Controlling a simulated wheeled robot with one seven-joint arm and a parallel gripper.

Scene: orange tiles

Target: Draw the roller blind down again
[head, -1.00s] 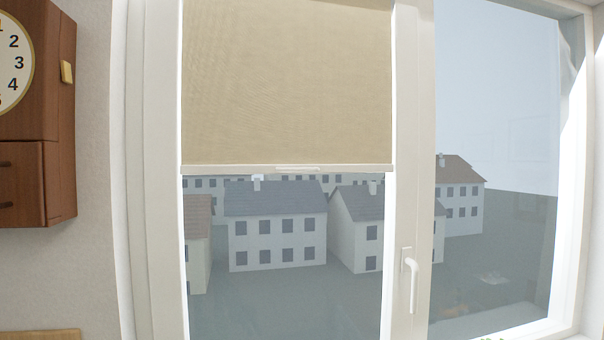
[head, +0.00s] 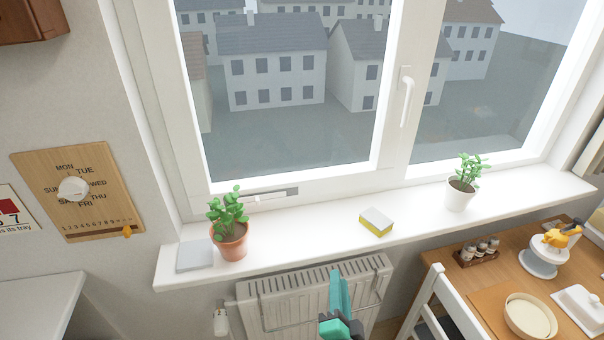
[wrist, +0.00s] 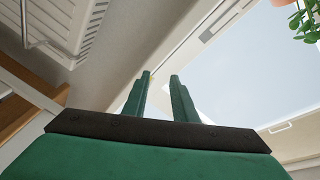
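The roller blind is outside the head view now, which is tilted down to the lower window and sill. In the wrist view a pale strip with a small bar-shaped pull (wrist: 281,127) crosses the lower right; I cannot tell for sure whether it belongs to the blind. My gripper (head: 340,278) is in front of the radiator, below the sill edge in the head picture. In the wrist view its two green fingers (wrist: 161,76) stand apart with nothing between them, pointing toward the bright window area.
The white sill (head: 315,228) carries a plant in a terracotta pot (head: 231,240), a sponge (head: 376,222) and a plant in a white pot (head: 459,195). A window handle (head: 406,98) sits on the frame. A radiator (head: 300,290) is below; a chair and laid table stand at right.

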